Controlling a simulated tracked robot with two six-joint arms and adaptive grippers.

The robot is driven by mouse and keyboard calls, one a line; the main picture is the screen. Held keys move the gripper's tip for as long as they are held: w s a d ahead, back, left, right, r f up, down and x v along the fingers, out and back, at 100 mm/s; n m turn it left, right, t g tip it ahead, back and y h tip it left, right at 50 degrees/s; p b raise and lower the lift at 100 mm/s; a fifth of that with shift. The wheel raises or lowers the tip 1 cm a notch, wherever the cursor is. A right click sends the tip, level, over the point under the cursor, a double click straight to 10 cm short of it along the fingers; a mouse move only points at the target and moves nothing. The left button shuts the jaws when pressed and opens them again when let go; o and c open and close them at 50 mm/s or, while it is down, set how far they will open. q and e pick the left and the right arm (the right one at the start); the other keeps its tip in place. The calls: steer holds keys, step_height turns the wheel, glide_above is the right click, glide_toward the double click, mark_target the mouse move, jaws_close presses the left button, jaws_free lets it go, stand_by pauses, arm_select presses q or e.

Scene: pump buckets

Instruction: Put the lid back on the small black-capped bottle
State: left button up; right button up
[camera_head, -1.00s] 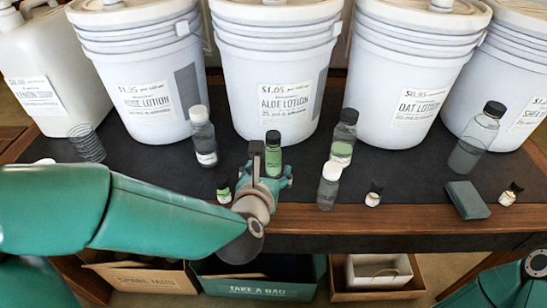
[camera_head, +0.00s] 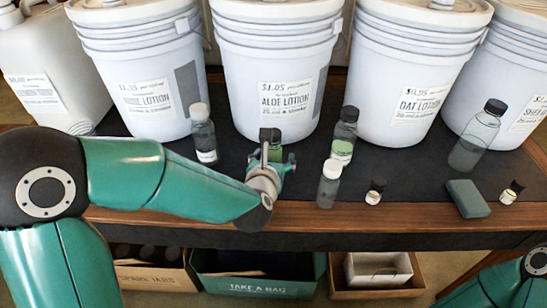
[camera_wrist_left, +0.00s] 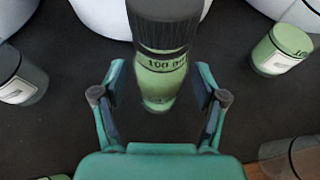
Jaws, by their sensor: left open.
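A bottle of green liquid (camera_head: 276,152) with a black cap stands on the dark mat in front of the aloe bucket. In the left wrist view, its green body (camera_wrist_left: 160,82) is upright under the ribbed black cap (camera_wrist_left: 165,30). My left gripper (camera_head: 272,166) is open, with its fingers (camera_wrist_left: 158,92) to either side of the bottle's lower body; I see no clear contact. I see no loose lid. My right gripper is out of view.
A white-capped bottle (camera_head: 202,133) stands left of my gripper. A black-capped bottle (camera_head: 343,138) and a white-capped one (camera_head: 329,184) stand to its right. White buckets (camera_head: 273,70) line the back. A grey-green block (camera_head: 467,198) lies front right.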

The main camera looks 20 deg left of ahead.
arm_select(q)
steer(key=shift+w, duration=0.1)
jaws_close()
stand_by(0.5)
step_height(320, 180, up, 20)
steer(key=p, duration=0.6)
steer(key=shift+p, duration=0.4)
steer(key=c, duration=0.7)
jaws_free()
jaws_close()
